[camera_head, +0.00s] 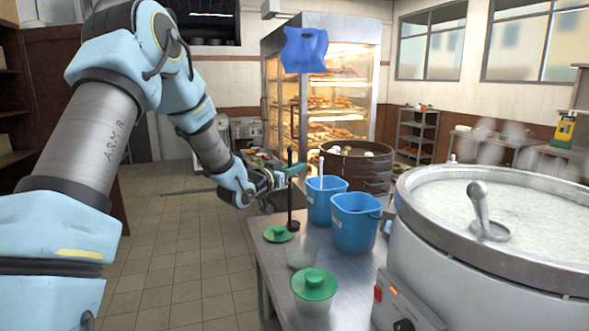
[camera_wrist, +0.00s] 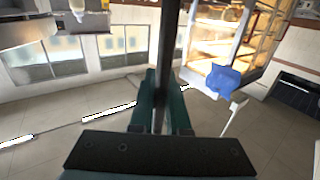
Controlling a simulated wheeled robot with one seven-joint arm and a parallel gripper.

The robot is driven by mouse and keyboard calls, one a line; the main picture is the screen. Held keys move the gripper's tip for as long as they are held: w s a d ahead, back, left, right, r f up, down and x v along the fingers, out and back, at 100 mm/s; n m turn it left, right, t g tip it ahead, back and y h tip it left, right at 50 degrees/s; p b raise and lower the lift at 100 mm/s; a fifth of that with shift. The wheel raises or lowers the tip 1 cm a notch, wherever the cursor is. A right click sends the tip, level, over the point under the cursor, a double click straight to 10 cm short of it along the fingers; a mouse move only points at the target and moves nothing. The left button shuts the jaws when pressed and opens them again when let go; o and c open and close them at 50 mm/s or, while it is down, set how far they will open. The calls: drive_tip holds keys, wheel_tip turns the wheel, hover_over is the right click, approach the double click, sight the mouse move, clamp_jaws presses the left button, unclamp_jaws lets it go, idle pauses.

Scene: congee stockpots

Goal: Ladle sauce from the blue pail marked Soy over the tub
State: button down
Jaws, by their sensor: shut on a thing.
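My gripper (camera_head: 291,171) is shut on the upright dark handle of a ladle (camera_head: 291,205). The handle also runs between the green fingers in the wrist view (camera_wrist: 168,45). The ladle's dark bowl end hangs low, left of the pails, just above or behind a clear open tub (camera_head: 301,254); I cannot tell whether it touches or holds sauce. Two blue pails stand to the right: a farther one (camera_head: 318,208) with a pale handle standing in it, and a nearer one (camera_head: 355,230). No Soy marking is readable on either.
A green lid (camera_head: 277,234) lies left of the open tub, and a tub with a green lid (camera_head: 315,284) stands in front. A large steel stockpot (camera_head: 425,235) fills the right. A brown round vessel (camera_head: 356,172) stands behind the pails. A blue bag-like thing (camera_head: 305,50) hangs before the lit cabinet.

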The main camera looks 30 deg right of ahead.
drive_tip(key=s+d+f+m+y+b, duration=0.1)
drive_tip(key=s+d+f+m+b, duration=0.5)
drive_tip(key=s+f+m+b, duration=0.1)
drive_tip(key=s+d+f+m+t+y+b, duration=0.1)
drive_tip(key=s+d+f+m+y+b, duration=0.1)
drive_tip(key=s+d+f+m+b, duration=0.4)
drive_tip(key=shift+s+d+f+m+b, duration=0.15)
drive_tip(key=shift+s+f+m+b, duration=0.35)
drive_tip(key=shift+s+f, duration=1.3)
idle(1.2)
drive_tip(key=shift+w+f, duration=0.4)
drive_tip(key=shift+w, duration=0.05)
drive_tip(key=shift+r, duration=0.15)
idle(0.7)
